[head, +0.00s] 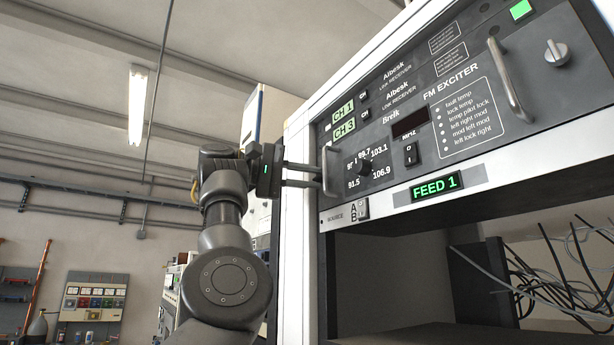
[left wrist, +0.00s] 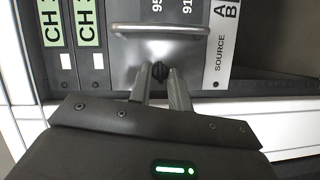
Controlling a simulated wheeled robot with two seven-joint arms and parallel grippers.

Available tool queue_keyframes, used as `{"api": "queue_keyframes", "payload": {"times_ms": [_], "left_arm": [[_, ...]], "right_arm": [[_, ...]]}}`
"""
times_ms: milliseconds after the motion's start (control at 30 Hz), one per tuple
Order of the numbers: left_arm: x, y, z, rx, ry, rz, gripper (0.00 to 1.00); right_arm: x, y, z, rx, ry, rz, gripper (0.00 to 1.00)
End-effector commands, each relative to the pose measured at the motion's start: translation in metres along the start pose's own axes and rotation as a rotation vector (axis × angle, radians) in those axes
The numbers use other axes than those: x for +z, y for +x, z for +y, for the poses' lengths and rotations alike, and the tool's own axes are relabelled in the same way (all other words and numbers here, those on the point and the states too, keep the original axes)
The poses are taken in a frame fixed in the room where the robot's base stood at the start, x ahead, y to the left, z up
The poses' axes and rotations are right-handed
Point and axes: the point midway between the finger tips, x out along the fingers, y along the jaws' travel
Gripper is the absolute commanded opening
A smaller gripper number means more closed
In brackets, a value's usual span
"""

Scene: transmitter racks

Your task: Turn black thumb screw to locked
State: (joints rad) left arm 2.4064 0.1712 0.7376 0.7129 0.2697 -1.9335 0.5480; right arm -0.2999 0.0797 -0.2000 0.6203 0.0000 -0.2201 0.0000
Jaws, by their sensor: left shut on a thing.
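The black thumb screw (left wrist: 159,71) shows in the left wrist view, small and dark, at the panel's edge beside the silver handle (left wrist: 160,31). My left gripper (left wrist: 160,80) has one finger on each side of it and is shut on it. Whether the screw is turned to locked cannot be read. In the head view my left gripper (head: 319,175) reaches from the left to the left edge of the FM exciter panel (head: 440,165), by the left handle (head: 331,170). The screw is hidden there by fingers and handle. My right gripper is not in view.
A tuning dial (head: 366,167), a rocker switch (head: 410,154) and a right handle (head: 508,80) stand out from the panel. Below is an open rack bay with loose black cables (head: 560,265). A white rack frame (head: 298,230) borders the panel's left side.

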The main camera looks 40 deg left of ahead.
Motion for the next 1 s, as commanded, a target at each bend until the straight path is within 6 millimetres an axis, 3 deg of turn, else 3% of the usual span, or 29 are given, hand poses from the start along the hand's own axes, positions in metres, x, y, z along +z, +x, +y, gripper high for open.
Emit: {"api": "queue_keyframes", "payload": {"times_ms": [733, 767, 800, 900, 1000], "left_arm": [[0.0003, 0.0008, -0.0005, -0.034, 0.076, -0.003, 0.00], [0.0004, 0.0008, -0.0005, -0.034, 0.076, -0.003, 0.22], [0.0004, 0.0008, -0.0005, -0.034, 0.076, -0.003, 0.27], [0.0003, 0.0006, -0.0002, -0.034, 0.075, -0.002, 0.40], [0.0002, 0.0004, 0.0001, -0.033, 0.075, -0.002, 0.41]], "right_arm": [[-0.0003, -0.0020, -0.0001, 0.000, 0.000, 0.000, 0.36], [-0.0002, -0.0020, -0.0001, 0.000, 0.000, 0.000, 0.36], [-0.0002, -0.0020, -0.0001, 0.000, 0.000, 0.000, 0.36], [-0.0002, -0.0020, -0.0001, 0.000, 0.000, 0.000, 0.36], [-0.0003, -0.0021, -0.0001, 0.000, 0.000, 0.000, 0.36]]}}
